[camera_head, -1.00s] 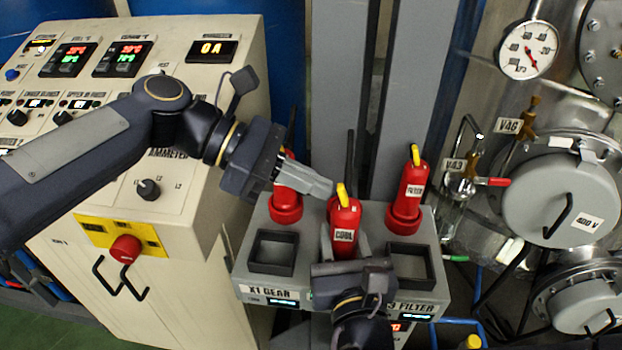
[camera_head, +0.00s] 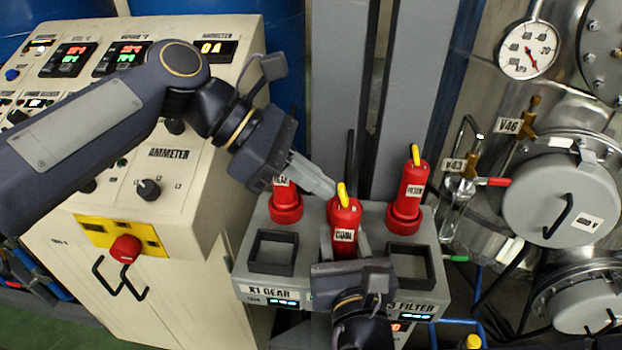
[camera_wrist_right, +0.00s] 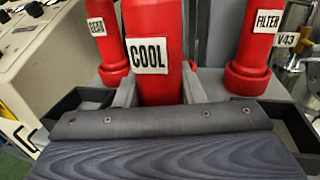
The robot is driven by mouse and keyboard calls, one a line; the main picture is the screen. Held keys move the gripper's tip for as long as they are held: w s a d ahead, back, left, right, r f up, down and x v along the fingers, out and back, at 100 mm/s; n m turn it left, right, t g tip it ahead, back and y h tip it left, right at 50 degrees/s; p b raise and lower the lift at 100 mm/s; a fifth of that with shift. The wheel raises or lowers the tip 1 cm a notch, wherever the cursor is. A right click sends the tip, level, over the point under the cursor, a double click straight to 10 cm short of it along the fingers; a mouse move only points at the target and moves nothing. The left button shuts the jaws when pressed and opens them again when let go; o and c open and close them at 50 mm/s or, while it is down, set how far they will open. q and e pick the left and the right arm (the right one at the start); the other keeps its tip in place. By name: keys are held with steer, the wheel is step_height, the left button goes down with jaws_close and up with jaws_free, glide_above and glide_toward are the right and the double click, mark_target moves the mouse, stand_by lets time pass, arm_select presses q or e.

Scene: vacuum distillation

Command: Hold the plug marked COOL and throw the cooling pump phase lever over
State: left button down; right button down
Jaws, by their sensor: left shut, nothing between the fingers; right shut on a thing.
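The red plug marked COOL (camera_head: 344,222) stands upright in the middle of the grey socket box, with a yellow lever (camera_head: 342,194) on its top. It fills the middle of the right wrist view (camera_wrist_right: 152,55). My right gripper (camera_head: 346,252) is shut on the COOL plug from the front; its fingers show at both sides of the plug. My left gripper (camera_head: 325,190) is shut and empty, its tips close beside the yellow lever on the left. I cannot tell whether they touch it.
The plug marked FILTER (camera_head: 409,195) stands to the right and the GEAR plug (camera_head: 286,203) to the left, close to my left gripper. The grey socket box (camera_head: 310,225) has empty square frames in front. A cream control cabinet (camera_head: 190,205) stands left; valves and a pressure gauge (camera_head: 528,50) are right.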

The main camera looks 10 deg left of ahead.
arm_select(q)
steer(key=shift+d+r+y, duration=0.25)
steer(key=shift+r+y, duration=0.05)
steer(key=shift+y, duration=0.1)
steer(key=d+y, duration=0.1)
steer(key=d+r+y, duration=0.1)
steer(key=shift+y, duration=0.4)
steer(key=shift+a, duration=0.1)
steer(key=shift+r, duration=0.8)
